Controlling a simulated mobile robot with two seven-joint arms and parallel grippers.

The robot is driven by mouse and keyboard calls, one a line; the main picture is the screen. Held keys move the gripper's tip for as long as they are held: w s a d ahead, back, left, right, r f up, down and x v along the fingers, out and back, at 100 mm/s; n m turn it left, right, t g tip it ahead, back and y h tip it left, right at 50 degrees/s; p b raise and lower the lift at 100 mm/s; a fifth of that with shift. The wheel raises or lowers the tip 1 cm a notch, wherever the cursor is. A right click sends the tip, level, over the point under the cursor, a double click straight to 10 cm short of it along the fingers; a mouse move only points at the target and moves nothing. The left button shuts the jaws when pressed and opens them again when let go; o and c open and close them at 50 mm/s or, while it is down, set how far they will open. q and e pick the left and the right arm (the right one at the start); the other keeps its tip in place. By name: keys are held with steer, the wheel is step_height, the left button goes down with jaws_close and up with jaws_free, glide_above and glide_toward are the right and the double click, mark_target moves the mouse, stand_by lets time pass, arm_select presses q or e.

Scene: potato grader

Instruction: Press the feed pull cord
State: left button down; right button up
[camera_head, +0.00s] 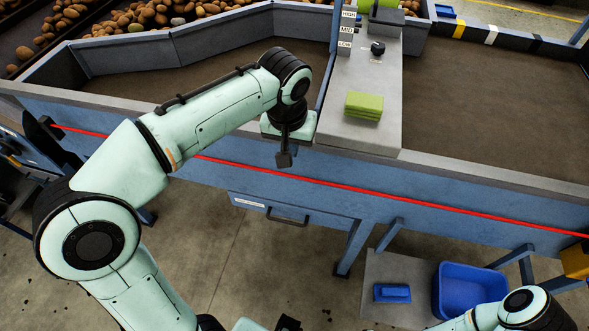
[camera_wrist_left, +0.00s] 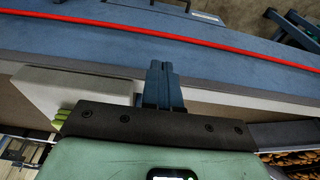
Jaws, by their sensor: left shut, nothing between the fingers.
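The red pull cord (camera_head: 340,184) runs along the blue front side of the grader, from the upper left to the lower right in the head view. It also crosses the top of the left wrist view (camera_wrist_left: 150,30). My left gripper (camera_head: 284,160) hangs in front of the grader's edge, pointing down, close above the cord in the head picture. Its fingers (camera_wrist_left: 163,68) are shut and empty, and a strip of blue panel shows between their tips and the cord in the wrist view. My right arm shows at the lower right of the head view, but its gripper cannot be seen.
A grey ledge (camera_head: 362,110) bears a folded green cloth (camera_head: 364,106), a black knob (camera_head: 378,48) and HIGH, MID, LOW labels. A drawer handle (camera_head: 287,217) sits below the cord. A blue bin (camera_head: 470,290) stands at lower right. Potatoes (camera_head: 150,14) lie at the back.

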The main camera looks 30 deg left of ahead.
mark_target(295, 176)
arm_select(q)
steer(key=f, duration=0.4)
steer(key=w+f, duration=0.1)
steer(key=f, duration=0.3)
steer(key=w+f+b, duration=0.1)
steer(key=f, duration=0.3)
steer(key=shift+w+a+f, duration=0.15)
steer(key=shift+a, duration=0.15)
arm_select(e)
steer(key=shift+s+f, duration=0.45)
steer(key=shift+f, duration=0.25)
